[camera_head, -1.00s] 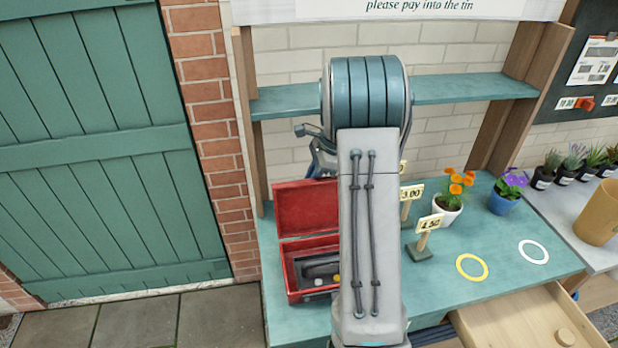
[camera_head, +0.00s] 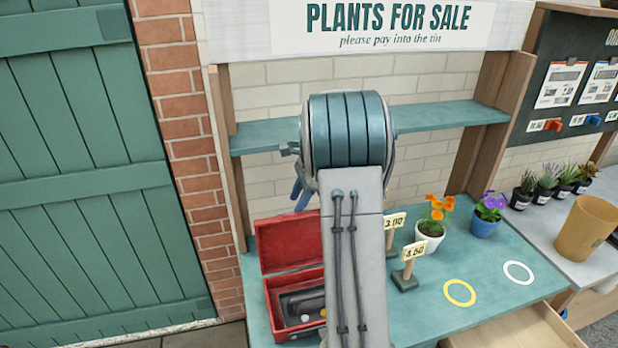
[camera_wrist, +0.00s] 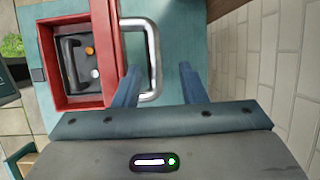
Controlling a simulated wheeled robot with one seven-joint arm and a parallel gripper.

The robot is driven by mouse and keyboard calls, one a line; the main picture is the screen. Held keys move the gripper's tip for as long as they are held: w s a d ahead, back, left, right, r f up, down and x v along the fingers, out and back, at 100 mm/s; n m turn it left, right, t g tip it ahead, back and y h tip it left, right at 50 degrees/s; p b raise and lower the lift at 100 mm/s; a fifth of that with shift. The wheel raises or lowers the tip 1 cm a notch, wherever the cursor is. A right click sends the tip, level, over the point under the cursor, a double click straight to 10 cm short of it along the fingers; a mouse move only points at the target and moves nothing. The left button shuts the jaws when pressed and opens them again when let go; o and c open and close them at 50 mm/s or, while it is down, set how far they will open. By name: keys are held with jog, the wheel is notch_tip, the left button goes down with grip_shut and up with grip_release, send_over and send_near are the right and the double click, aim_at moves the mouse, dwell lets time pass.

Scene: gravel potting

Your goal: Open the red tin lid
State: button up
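The red tin (camera_head: 275,310) stands on the bench, and its lid (camera_head: 288,242) is swung up, leaning back on the rear edge. The open tin also shows in the wrist view (camera_wrist: 48,85), with the lid (camera_wrist: 106,45) seen nearly edge-on. A pale U-shaped handle (camera_wrist: 154,55) stands out from the lid's outer face. A dark tray with coins (camera_wrist: 90,62) lies inside. My gripper (camera_wrist: 160,68) is open behind the lid, one finger on each side of the handle's outer bar in the picture. I cannot tell whether it touches. In the head view my arm hides part of the tin.
Two price signs (camera_head: 408,268) stand right of my arm, with orange (camera_head: 430,240) and purple (camera_head: 486,222) potted flowers beyond. A shelf (camera_head: 440,115) crosses behind my arm. A drawer (camera_head: 520,330) is pulled out at the front. The bench around the yellow ring (camera_head: 459,293) is clear.

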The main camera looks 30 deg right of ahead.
jog(key=b+v, duration=0.1)
jog(key=v, duration=0.9)
jog(key=shift+r, duration=0.1)
jog(key=s+a+r+n+h, duration=0.2)
jog(key=s+a+n, duration=0.85)
jog(key=a, duration=0.25)
jog(key=s+a+f+n+t+h, duration=0.1)
jog(key=s+a+f+n, duration=0.1)
jog(key=s+n, duration=0.3)
jog(key=s+a+f+n+t+h, duration=0.1)
jog(key=s+a+f+n, duration=0.2)
jog(key=s, duration=0.6)
jog(key=a+n, duration=0.2)
jog(key=shift+s+a, duration=0.25)
jog(key=shift+a, duration=0.1)
jog(key=shift+f, duration=0.1)
